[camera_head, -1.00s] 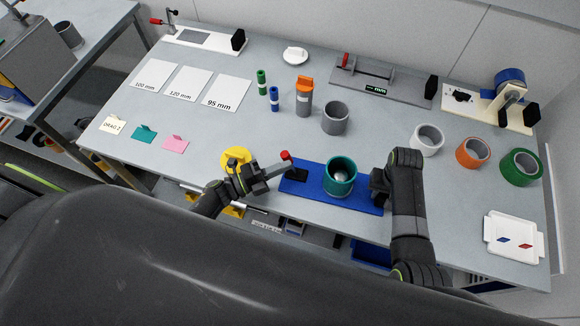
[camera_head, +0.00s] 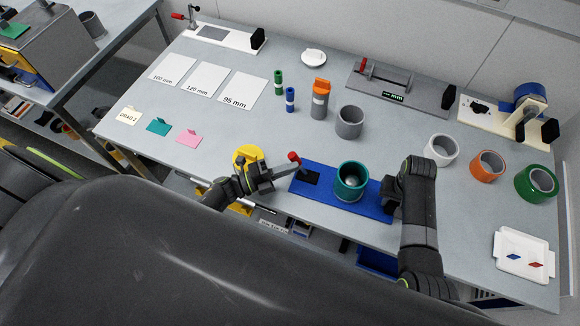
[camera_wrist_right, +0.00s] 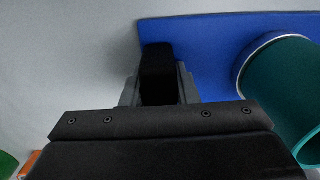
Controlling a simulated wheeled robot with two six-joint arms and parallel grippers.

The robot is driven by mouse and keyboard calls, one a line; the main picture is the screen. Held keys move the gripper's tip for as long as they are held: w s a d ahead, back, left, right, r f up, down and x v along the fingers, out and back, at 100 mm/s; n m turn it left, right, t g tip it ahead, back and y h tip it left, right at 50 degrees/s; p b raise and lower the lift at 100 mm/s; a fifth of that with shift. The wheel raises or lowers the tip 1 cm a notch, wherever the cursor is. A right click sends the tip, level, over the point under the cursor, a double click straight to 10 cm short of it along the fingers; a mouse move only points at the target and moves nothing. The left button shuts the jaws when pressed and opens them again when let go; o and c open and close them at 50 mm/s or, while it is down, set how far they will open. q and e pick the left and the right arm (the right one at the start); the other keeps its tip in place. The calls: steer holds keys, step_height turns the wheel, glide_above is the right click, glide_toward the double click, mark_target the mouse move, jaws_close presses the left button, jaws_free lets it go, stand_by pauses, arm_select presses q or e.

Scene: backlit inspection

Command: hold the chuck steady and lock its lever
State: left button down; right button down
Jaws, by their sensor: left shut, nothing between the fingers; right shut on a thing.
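The chuck is a blue base plate (camera_head: 330,199) near the front edge of the table, with a teal cylinder (camera_head: 351,182) upright on it. A red-tipped lever (camera_head: 294,157) stands up at the plate's left end. My left gripper (camera_head: 283,173) is shut and empty beside the lever, just below the red tip; I cannot tell whether they touch. My right gripper (camera_head: 388,194) is shut on the black block at the plate's right end. In the right wrist view the block (camera_wrist_right: 158,60) sits between the fingers, with the blue plate (camera_wrist_right: 205,40) and teal cylinder (camera_wrist_right: 285,85) beyond.
A yellow round object (camera_head: 247,156) lies behind my left gripper. A grey cup (camera_head: 349,122) and orange-capped bottle (camera_head: 320,98) stand behind the chuck. White (camera_head: 441,150), orange (camera_head: 487,166) and green (camera_head: 537,182) rings stand to the right. A white tray (camera_head: 507,239) is front right.

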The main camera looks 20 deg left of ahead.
arm_select(q)
steer(key=v, duration=1.1)
steer(key=shift+s+a, duration=0.2)
steer(key=shift+a, duration=0.15)
arm_select(e)
steer(key=shift+s+f, duration=0.15)
steer(key=shift+s, duration=0.05)
steer(key=c, duration=1)
jaws_free()
steer(key=shift+w, duration=0.15)
steer(key=shift+c, duration=0.2)
